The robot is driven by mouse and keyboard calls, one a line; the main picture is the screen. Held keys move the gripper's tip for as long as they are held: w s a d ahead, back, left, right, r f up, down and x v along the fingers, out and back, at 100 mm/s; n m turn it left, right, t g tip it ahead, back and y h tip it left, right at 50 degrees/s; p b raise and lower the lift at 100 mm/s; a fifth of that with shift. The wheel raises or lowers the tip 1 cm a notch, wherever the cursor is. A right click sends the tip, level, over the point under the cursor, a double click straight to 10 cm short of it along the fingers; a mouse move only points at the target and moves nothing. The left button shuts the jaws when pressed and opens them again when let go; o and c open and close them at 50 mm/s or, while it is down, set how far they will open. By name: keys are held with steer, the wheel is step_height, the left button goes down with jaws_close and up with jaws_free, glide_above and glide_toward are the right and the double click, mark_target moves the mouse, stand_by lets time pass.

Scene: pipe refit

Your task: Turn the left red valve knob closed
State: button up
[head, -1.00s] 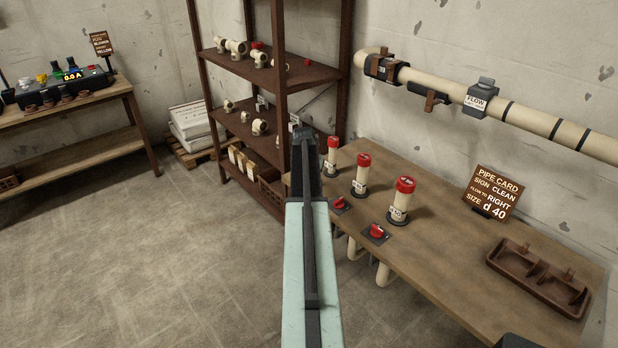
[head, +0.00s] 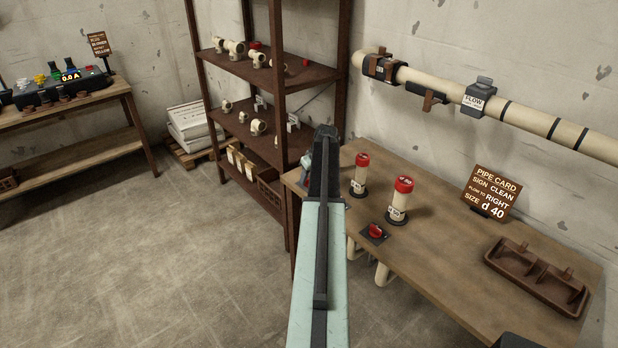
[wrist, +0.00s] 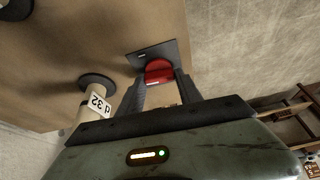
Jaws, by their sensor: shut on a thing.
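The left red valve knob (wrist: 158,69) sits on a dark square plate (wrist: 150,50) in the wrist view. My gripper (wrist: 160,84) has one finger on each side of it, shut on the knob. In the head view my own arm hides this knob and my fingertips. The right red valve knob (head: 376,230) stands clear on its own plate near the bench's front edge, to the right of my arm.
Red-capped pipe pieces (head: 399,200) stand upright on the bench behind the knobs; one labelled d 32 (wrist: 97,103) is close beside my gripper. A pipe card (head: 492,190) and brown tray (head: 538,277) are to the right. A shelf (head: 278,100) stands left.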

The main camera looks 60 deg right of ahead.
steer(key=shift+n, duration=0.6)
steer(key=o, duration=1.4)
steer(key=p+v, duration=0.7)
steer(key=v, duration=0.1)
steer(key=shift+d, duration=0.15)
steer(key=shift+f, duration=0.1)
steer(key=shift+w, duration=0.1)
